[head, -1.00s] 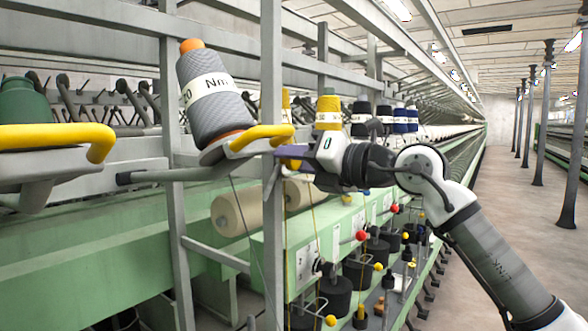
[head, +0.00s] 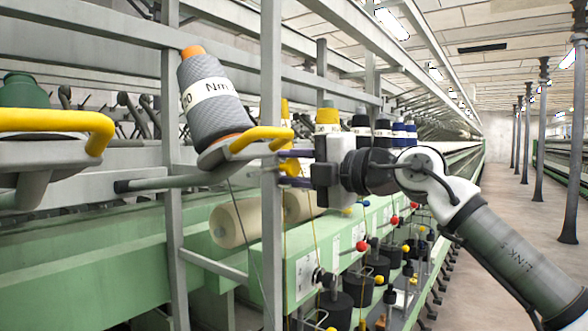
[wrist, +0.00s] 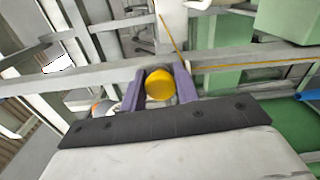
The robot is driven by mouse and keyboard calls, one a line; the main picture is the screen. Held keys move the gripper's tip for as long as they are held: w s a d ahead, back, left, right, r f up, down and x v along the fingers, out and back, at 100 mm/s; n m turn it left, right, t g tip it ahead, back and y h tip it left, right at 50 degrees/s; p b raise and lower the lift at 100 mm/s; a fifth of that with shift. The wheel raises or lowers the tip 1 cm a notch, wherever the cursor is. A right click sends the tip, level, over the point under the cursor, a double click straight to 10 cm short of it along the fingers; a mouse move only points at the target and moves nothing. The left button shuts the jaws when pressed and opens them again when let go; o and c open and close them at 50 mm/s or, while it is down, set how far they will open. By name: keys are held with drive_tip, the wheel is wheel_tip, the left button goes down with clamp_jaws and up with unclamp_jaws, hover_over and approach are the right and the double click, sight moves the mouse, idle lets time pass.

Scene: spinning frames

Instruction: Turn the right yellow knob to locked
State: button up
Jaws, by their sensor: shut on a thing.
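The yellow knob (head: 289,167) shows at the front post in the head view, just below a curved yellow handle. Its round end faces the wrist view (wrist: 160,85). My gripper (head: 293,168) reaches it from the right, with one purple finger above and one below. In the wrist view the two purple fingers of my gripper (wrist: 160,74) stand on either side of the knob, shut on it. The knob's far side and its mount are hidden, and I see no lock marking.
A grey yarn cone (head: 212,98) stands tilted on a holder with the yellow handle (head: 262,136), close above my gripper. A grey upright post (head: 271,225) runs beside the knob. Coloured small knobs and a green machine rail (head: 322,250) lie below. The aisle floor is clear.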

drive_tip(key=shift+m, duration=0.6)
drive_tip(key=o, duration=0.9)
drive_tip(key=shift+s+d, duration=0.1)
drive_tip(key=b+v, duration=0.3)
drive_tip(key=v, duration=1)
drive_tip(key=shift+s+d+b, duration=0.2)
drive_tip(key=shift+d+b, duration=0.1)
drive_tip(key=shift+b, duration=0.1)
